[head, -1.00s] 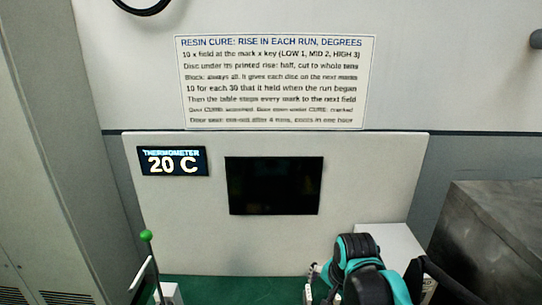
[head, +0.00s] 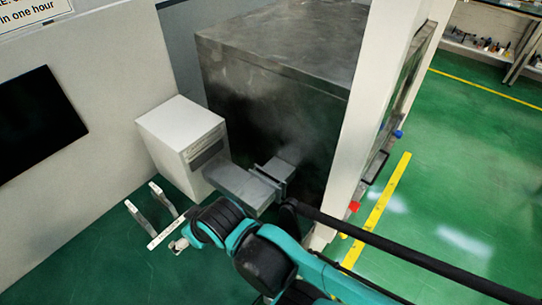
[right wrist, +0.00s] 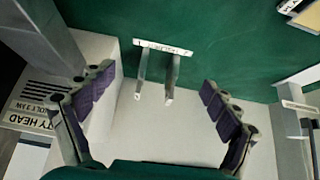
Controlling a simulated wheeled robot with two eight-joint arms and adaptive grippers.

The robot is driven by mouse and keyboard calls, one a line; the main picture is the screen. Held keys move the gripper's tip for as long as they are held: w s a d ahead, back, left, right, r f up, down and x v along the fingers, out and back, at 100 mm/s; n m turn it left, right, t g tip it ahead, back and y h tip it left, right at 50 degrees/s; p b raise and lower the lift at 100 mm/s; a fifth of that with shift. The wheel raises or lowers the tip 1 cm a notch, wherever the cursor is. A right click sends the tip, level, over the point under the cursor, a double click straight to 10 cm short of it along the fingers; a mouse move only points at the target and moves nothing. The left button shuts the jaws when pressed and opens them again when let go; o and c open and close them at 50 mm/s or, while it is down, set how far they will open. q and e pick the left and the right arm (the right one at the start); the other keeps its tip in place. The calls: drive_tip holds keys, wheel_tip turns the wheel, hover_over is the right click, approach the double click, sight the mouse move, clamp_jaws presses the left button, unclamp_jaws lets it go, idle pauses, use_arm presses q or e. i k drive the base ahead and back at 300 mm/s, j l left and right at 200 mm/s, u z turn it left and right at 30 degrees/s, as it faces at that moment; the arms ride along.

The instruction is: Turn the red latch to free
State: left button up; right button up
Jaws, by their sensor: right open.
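A small red piece (head: 353,206) shows at the lower edge of the pale upright panel on the right in the head view. It is too small to tell whether it is the red latch or how it is turned. My right gripper (right wrist: 158,80) is open and empty in the right wrist view, its dark padded fingers wide apart. Two grey posts with a white label strip (right wrist: 163,46) stand on the green surface between the fingers in that picture. The same strip shows in the head view (head: 166,232), close to my right wrist. My left gripper is out of view.
A white box (head: 180,130) and a grey block (head: 240,187) stand behind my right arm. A large dark metal cabinet (head: 280,110) rises behind them. A blue piece (head: 398,134) shows on the right. Open green floor (head: 470,190) lies beyond the yellow line.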

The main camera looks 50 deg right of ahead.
sight(354, 206)
drive_tip(key=k+l+z, duration=0.1)
drive_tip(key=k+z, duration=0.15)
drive_tip(key=k, duration=0.4)
drive_tip(key=j+z, duration=0.1)
drive_tip(key=z, duration=0.3)
drive_tip(key=j+z, duration=0.15)
drive_tip(key=z, duration=0.3)
drive_tip(key=j+z, duration=0.1)
drive_tip(key=z, duration=0.3)
drive_tip(key=j+z, duration=0.1)
drive_tip(key=z, duration=0.35)
drive_tip(key=j+z, duration=0.1)
drive_tip(key=z, duration=0.3)
drive_tip(key=i+j+z, duration=0.15)
drive_tip(key=l+u, duration=0.1)
drive_tip(key=l, duration=0.6)
drive_tip(key=k+l, duration=0.1)
drive_tip(key=l, duration=0.6)
drive_tip(key=u, duration=0.05)
